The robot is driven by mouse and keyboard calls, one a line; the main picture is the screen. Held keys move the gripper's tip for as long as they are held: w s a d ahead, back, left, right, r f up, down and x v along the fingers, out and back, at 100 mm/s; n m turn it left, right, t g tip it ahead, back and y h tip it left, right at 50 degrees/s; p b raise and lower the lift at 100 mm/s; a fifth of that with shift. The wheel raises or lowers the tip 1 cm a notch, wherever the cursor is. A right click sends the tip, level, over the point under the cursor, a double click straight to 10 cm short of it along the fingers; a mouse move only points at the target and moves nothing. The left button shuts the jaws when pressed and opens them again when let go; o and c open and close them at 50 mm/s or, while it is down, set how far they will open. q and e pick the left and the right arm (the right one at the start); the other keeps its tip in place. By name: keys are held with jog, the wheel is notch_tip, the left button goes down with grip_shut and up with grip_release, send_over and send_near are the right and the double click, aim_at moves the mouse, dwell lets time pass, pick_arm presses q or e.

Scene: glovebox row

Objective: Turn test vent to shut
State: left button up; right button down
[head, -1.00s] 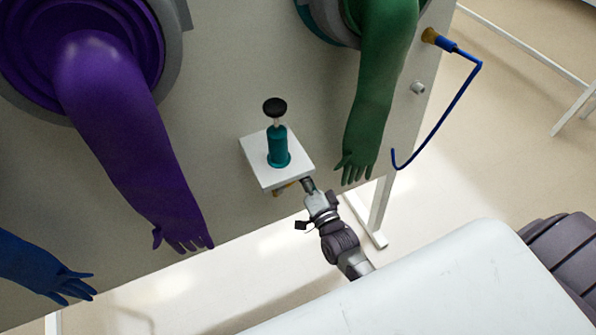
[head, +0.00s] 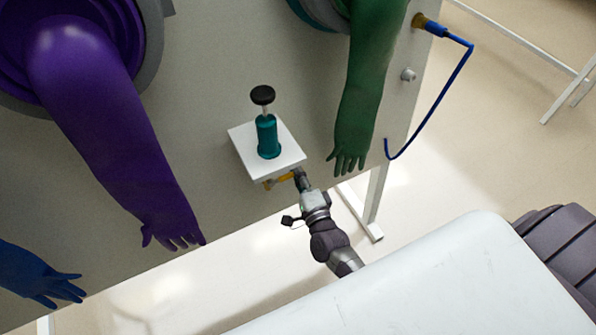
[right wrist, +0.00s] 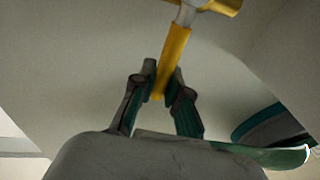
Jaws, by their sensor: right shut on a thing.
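The test vent's yellow lever (head: 284,178) sticks out under the front edge of a small white shelf on the panel. In the right wrist view the lever (right wrist: 173,60) runs down from a grey stem and a yellow body (right wrist: 222,6). My right gripper (head: 299,176) is at the lever's free end below the shelf. In the right wrist view its two fingers (right wrist: 160,92) are closed on either side of that end. The shelf hides part of the valve in the head view. My left gripper is not in view.
The white shelf (head: 244,144) carries a teal pump (head: 268,138) with a black knob. A green glove (head: 355,115) hangs just right of it, a purple glove (head: 110,120) to the left. A blue hose (head: 450,95) hangs at the panel's right edge.

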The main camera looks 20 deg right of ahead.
jog(key=shift+f, duration=0.1)
jog(key=c, duration=1.2)
grip_release()
jog(key=shift+o, duration=0.2)
jog(key=shift+s, duration=0.15)
jog(key=s, duration=1.1)
jog(key=shift+s+a+f, duration=0.4)
